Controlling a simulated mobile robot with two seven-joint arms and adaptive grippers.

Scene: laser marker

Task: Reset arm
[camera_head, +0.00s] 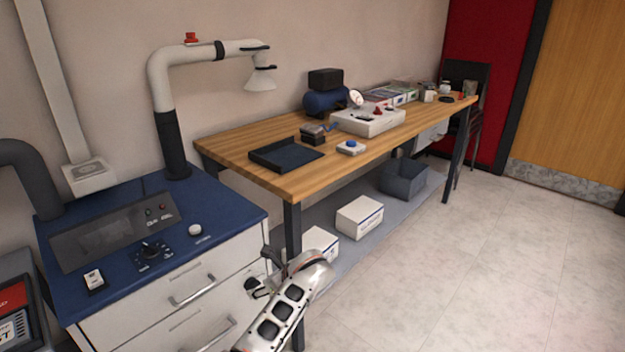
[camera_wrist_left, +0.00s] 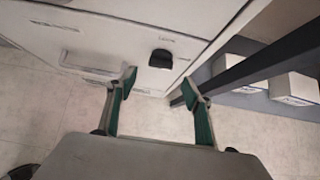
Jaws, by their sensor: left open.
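My left gripper (camera_head: 262,275) is in front of the right side of the blue-topped cabinet (camera_head: 232,222) in the head view, below its top. In the left wrist view the two green-lined fingers of my left gripper (camera_wrist_left: 160,90) are spread apart with nothing between them. The fingers point toward the white cabinet front (camera_wrist_left: 110,35), which has a handle (camera_wrist_left: 90,68) and a black knob (camera_wrist_left: 160,59). My left arm comes up from the bottom of the head view. My right gripper is not in view.
A wooden workbench (camera_head: 240,148) holds a black tray (camera_head: 286,156), a white device (camera_head: 367,121) and small items. White boxes (camera_head: 359,217) and a grey bin (camera_head: 403,179) sit on its lower shelf. The floor (camera_head: 500,260) at right is clear.

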